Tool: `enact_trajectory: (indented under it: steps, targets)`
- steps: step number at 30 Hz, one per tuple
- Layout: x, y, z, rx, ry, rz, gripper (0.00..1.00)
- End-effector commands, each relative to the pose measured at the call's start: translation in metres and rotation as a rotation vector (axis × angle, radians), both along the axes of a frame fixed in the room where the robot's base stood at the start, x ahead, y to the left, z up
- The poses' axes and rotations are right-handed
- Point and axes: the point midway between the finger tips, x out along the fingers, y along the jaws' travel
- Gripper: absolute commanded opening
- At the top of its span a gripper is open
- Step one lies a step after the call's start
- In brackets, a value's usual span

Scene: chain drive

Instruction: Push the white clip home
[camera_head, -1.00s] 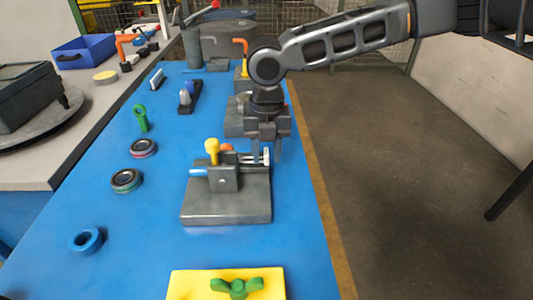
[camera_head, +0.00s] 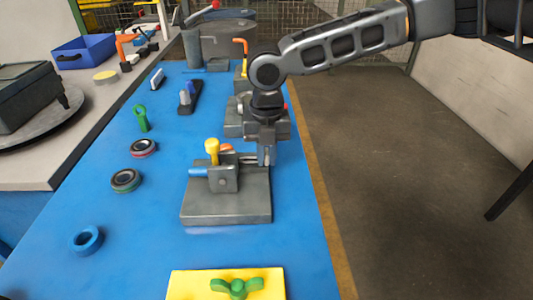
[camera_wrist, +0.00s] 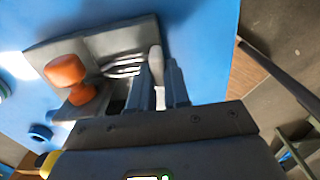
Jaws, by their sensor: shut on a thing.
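The white clip (camera_wrist: 156,62) is a pale, rounded piece between my gripper's fingers in the wrist view. In the head view it is hidden behind the fingers. My gripper (camera_wrist: 161,78) is shut on it. In the head view my gripper (camera_head: 266,156) points down at the right end of the grey fixture (camera_head: 227,207). Pale rods (camera_wrist: 125,70) lie beside the fingers in the wrist view. I cannot tell how far the clip is seated.
A yellow plate with a green wing knob (camera_head: 237,288) lies at the near edge. A blue ring (camera_head: 87,240) and two dark rings (camera_head: 126,181) lie to the left. Another grey fixture (camera_head: 234,124) stands behind. The blue table between the rings and fixture is clear.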

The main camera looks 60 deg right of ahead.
Motion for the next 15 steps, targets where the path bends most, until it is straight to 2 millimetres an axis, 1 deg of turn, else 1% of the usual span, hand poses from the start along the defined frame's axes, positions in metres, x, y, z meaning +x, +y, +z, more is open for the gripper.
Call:
enact_trajectory:
  steps: [9,11,15]
  targets:
    - [0.002,0.001,0.001,0.001,-0.001,0.001,0.00]
    - [0.005,0.004,0.001,0.001,-0.002,0.001,0.00]
    - [0.020,0.015,0.002,0.002,-0.003,0.002,0.00]
